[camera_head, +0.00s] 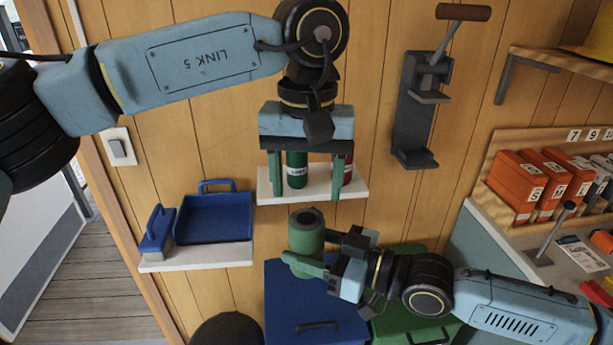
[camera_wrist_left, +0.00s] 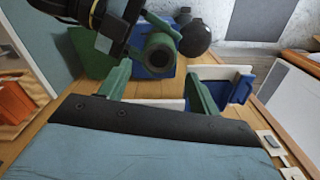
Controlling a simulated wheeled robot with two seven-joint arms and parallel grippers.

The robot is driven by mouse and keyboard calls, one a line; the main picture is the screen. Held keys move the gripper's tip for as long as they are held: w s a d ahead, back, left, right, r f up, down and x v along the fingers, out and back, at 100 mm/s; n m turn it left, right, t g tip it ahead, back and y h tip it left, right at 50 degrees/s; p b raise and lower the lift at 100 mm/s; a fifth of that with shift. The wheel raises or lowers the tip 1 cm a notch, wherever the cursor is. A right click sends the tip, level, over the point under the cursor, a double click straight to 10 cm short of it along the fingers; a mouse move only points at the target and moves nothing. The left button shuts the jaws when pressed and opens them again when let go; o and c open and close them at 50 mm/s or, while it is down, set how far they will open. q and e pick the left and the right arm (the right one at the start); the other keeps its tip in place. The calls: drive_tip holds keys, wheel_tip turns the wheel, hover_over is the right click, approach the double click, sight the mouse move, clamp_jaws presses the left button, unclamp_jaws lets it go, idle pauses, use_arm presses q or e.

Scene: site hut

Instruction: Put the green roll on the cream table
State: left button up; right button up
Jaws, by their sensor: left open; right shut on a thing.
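The green roll (camera_head: 306,229), a short cylinder with a hole in its top end, stands out in front of the wall. My right gripper (camera_head: 310,250) is shut on it from the right. In the left wrist view the roll (camera_wrist_left: 158,52) shows end-on beyond the fingers of my left gripper (camera_wrist_left: 160,88). My left gripper (camera_head: 305,196) is open, above the roll in the head view, with its fingers pointing down and apart. I cannot pick out a cream table for sure in either view.
Behind my left gripper a small white shelf (camera_head: 264,185) holds a green canister (camera_head: 296,172) and a red one (camera_head: 347,173). A blue dustpan (camera_head: 214,217) sits on another shelf at left. Blue (camera_head: 300,300) and green boxes are below. A pale bench (camera_head: 480,218) with orange boxes is at right.

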sight(306, 242)
use_arm(q)
wheel_tip(306, 242, down, 12)
drive_tip(key=shift+a, duration=0.1)
idle(0.4)
drive_tip(key=c, duration=0.7)
drive_tip(key=shift+c, duration=0.5)
use_arm(e)
drive_tip(key=o, duration=1.1)
